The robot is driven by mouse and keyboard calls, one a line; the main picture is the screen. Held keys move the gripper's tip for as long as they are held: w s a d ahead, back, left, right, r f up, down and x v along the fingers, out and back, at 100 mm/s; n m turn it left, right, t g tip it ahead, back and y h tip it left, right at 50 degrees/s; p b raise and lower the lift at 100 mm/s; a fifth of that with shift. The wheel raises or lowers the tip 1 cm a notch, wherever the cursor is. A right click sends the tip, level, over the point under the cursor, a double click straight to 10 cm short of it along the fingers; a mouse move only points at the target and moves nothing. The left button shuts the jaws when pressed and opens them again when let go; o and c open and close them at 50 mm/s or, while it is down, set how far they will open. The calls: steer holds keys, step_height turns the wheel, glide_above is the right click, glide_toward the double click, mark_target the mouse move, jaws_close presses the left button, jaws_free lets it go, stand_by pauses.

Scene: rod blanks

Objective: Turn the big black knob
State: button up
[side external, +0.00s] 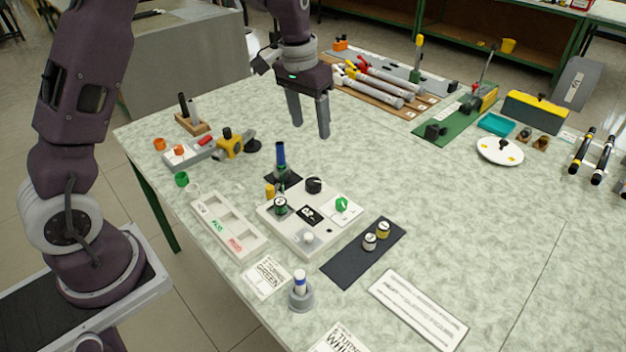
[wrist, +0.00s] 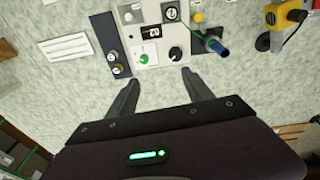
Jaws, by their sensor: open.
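The big black knob (side external: 313,185) sits at the back edge of a white control panel (side external: 291,228) on the table. In the wrist view the black knob (wrist: 175,53) lies just beyond my fingertips, toward the right one. My gripper (side external: 309,129) is open and empty, pointing down above the table behind the panel. In the wrist view my gripper (wrist: 160,80) has its two fingers spread, apart from the knob. A smaller green knob (side external: 342,204) is on the panel's right part; it also shows in the wrist view (wrist: 143,58).
A blue-handled tool (side external: 281,155) stands upright close behind the panel's left corner. A yellow clamp-like device (side external: 230,145) is farther left. A dark mat (side external: 350,265) with two small jars lies right of the panel. White-and-red tubes (side external: 375,90) lie on a rack behind my gripper.

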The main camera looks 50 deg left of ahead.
steer(key=g, duration=0.2)
glide_above(314, 181)
step_height(314, 181, down, 14)
steer(key=shift+s+d+r, duration=0.1)
steer(key=shift+r, duration=0.1)
step_height(314, 181, down, 8)
jaws_close()
steer(key=n, duration=0.3)
steer(key=shift+n, duration=0.3)
jaws_free()
